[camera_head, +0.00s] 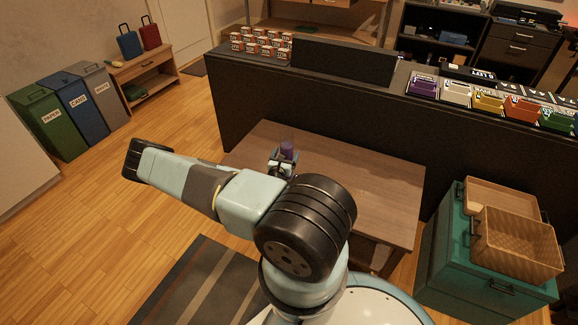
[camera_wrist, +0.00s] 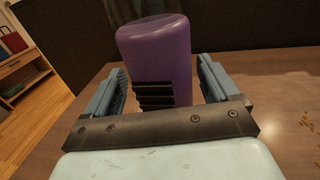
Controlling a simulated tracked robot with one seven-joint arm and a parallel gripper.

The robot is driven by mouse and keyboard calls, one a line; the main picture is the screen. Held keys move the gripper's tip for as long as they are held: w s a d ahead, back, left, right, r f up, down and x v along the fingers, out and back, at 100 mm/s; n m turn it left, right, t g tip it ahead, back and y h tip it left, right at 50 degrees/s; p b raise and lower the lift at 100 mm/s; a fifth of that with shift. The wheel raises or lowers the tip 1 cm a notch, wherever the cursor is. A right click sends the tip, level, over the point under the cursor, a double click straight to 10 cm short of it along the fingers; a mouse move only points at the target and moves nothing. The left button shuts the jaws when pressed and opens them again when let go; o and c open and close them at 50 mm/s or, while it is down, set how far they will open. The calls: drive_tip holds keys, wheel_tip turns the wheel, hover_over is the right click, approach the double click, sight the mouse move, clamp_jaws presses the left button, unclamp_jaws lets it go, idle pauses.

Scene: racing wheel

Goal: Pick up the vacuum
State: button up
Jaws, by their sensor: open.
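The vacuum is probably the purple, rounded upright object with dark ribs low on its side; in the wrist view this purple object (camera_wrist: 158,55) stands between my gripper's two fingers. In the head view the purple object (camera_head: 287,149) shows small at my gripper, above the wooden table (camera_head: 375,185). My gripper (camera_wrist: 160,88) is open, with one blue-grey finger on each side of the object and a visible gap at each side. In the head view my gripper (camera_head: 284,160) is partly hidden behind my arm. The object's lower end is hidden by the gripper body.
Small orange-brown crumbs (camera_wrist: 311,127) lie on the table at right. A dark counter (camera_head: 350,125) stands behind the table. A teal chest (camera_head: 475,260) with wicker baskets (camera_head: 515,243) stands at right. Labelled bins (camera_head: 50,120) stand far left. Open wooden floor lies left.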

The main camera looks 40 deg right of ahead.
drive_tip(key=shift+x, duration=1)
drive_tip(key=shift+c, duration=0.4)
drive_tip(key=c, duration=0.9)
drive_tip(key=shift+c, duration=0.3)
drive_tip(key=shift+r, duration=0.15)
